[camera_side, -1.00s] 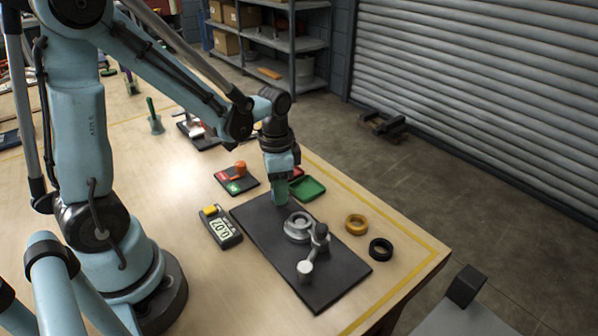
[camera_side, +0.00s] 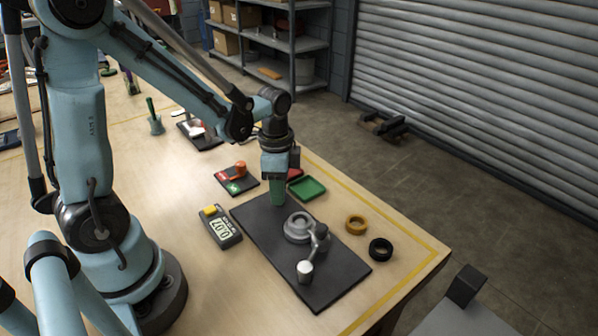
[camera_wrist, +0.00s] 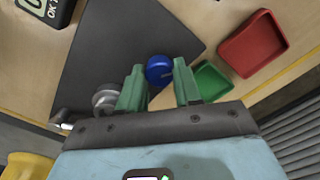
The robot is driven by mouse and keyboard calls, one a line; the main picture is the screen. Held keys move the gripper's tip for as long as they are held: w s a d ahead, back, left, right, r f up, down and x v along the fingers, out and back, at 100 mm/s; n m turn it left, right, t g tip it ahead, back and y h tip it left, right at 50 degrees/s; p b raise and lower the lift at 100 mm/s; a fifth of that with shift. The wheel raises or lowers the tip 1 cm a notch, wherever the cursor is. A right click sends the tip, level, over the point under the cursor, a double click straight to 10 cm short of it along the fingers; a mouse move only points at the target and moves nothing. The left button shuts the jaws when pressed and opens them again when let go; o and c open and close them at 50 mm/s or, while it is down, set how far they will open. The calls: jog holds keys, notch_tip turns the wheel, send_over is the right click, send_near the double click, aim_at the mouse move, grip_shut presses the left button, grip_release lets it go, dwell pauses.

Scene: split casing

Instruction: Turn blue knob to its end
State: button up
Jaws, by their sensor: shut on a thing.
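The blue knob (camera_wrist: 159,70) shows in the wrist view as a round blue cap between the two green fingers. My gripper (camera_wrist: 158,66) is shut on it, one finger on each side. In the side view my gripper (camera_side: 277,199) points down at the far left part of the dark plate (camera_side: 335,272). The knob is hidden behind the fingers there. No mark on the knob shows how far it is turned.
A grey round casing part with a crank arm (camera_side: 299,228) stands on the plate. A meter (camera_side: 221,227) lies to the left, a green tray (camera_side: 307,187) behind. An orange ring (camera_side: 356,224) and a black ring (camera_side: 381,249) lie at the right.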

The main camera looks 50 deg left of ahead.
jog(key=o, duration=1)
jog(key=shift+o, duration=0.2)
jog(key=shift+r, duration=0.15)
notch_tip(320, 180, up, 12)
jog(key=s+d+n+t, duration=0.1)
jog(key=n+t, duration=0.1)
jog(key=s+d+n+t, duration=0.1)
jog(key=d+n+t, duration=0.1)
jog(key=n, duration=0.1)
jog(key=s+d+f+n+t, duration=0.1)
jog(key=n+t, duration=0.2)
jog(key=shift+d+f, duration=0.1)
jog(key=shift+d, duration=0.15)
